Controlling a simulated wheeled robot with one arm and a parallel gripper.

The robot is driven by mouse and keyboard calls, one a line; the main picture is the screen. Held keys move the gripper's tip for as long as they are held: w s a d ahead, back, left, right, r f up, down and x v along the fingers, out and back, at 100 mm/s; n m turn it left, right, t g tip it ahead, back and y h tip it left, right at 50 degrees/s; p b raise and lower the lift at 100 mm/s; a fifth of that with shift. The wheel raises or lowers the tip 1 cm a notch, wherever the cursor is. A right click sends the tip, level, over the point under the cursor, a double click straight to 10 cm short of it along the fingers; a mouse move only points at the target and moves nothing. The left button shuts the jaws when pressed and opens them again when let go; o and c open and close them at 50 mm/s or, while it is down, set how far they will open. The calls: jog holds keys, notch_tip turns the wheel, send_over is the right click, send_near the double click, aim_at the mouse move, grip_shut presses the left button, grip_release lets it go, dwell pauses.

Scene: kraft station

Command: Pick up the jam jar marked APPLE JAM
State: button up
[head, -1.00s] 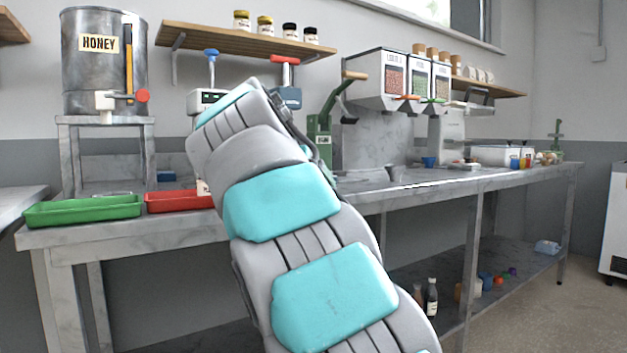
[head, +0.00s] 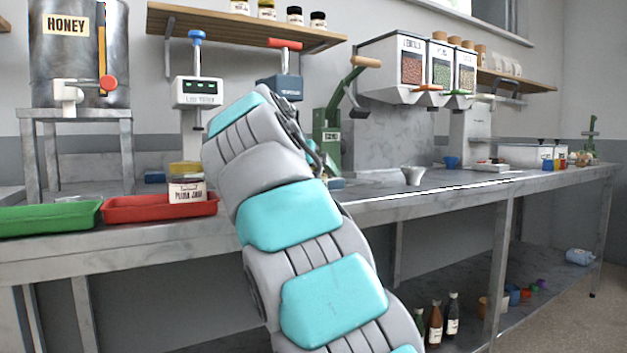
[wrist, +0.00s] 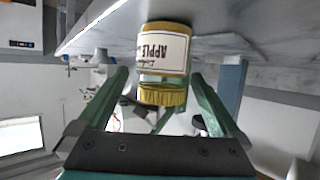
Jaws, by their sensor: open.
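The jam jar marked APPLE JAM (wrist: 165,48) shows in the wrist view, which is upside down. It has a pale label and a yellow lid, and its base is at the grey worktop (wrist: 105,28). My gripper (wrist: 160,82) is open, with one green finger on each side of the jar's lid end. I cannot tell whether the fingers touch it. In the head view, this jar and my gripper are hidden behind my arm.
A jar marked PLUM JAM (head: 187,191) stands at the red tray (head: 130,209), with a green tray (head: 50,218) to its left. A green press (head: 328,135) and a metal cup (head: 413,175) stand on the bench right of my arm.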

jog(key=x, duration=0.5)
jog(key=shift+s+a+f, duration=0.1)
jog(key=shift+a+f, duration=0.15)
jog(key=shift+f, duration=0.15)
jog(key=shift+c, duration=0.4)
grip_shut()
